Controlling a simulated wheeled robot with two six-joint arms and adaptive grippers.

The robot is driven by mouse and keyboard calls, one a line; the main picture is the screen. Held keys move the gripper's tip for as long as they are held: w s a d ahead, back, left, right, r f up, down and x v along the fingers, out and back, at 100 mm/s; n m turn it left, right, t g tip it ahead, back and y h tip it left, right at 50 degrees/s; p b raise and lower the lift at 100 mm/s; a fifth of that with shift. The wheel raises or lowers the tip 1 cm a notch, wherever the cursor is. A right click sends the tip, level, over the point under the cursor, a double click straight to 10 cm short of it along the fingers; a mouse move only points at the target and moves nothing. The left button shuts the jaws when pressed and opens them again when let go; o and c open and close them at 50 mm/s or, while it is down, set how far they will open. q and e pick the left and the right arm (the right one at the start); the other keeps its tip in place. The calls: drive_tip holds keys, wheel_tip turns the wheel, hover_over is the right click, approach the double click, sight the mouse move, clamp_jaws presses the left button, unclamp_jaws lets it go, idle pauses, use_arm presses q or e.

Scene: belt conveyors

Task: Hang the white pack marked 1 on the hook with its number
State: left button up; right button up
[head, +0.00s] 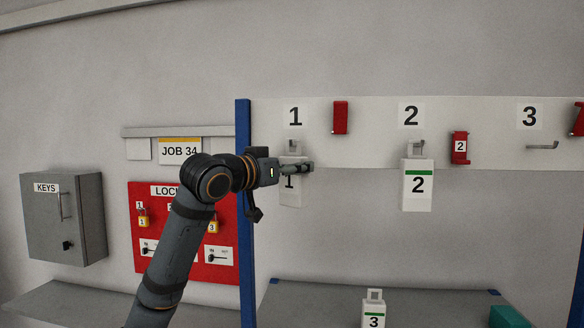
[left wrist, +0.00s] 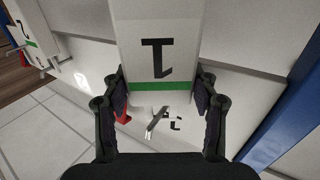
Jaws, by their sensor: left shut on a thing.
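The white pack marked 1 (head: 290,195) is upright against the pale board, below the number 1 sign (head: 295,116). Its grey hanger loop (head: 294,147) sticks up at the hook place under that sign. My left gripper (head: 302,167) is shut on the pack and covers part of its front. In the left wrist view the gripper (left wrist: 160,95) has a finger on each side of the pack (left wrist: 155,20), near its green band. A grey metal piece (left wrist: 156,122) shows beyond the band. I cannot tell whether the loop is around the hook. My right gripper is not in view.
A white pack marked 2 (head: 417,190) hangs under the number 2 sign (head: 411,115). The number 3 hook (head: 542,146) is bare. Red tags (head: 340,117) sit on the board. A pack marked 3 (head: 374,315) stands on the shelf (head: 330,295). A blue post (head: 243,230) stands left.

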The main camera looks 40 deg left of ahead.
use_arm(q)
drive_tip(key=o, duration=1.3)
drive_tip(key=shift+r, duration=0.4)
wheel_tip(320, 180, up, 9)
drive_tip(key=shift+d+f, duration=0.1)
drive_tip(key=shift+f, duration=0.1)
drive_tip(key=shift+r, duration=0.3)
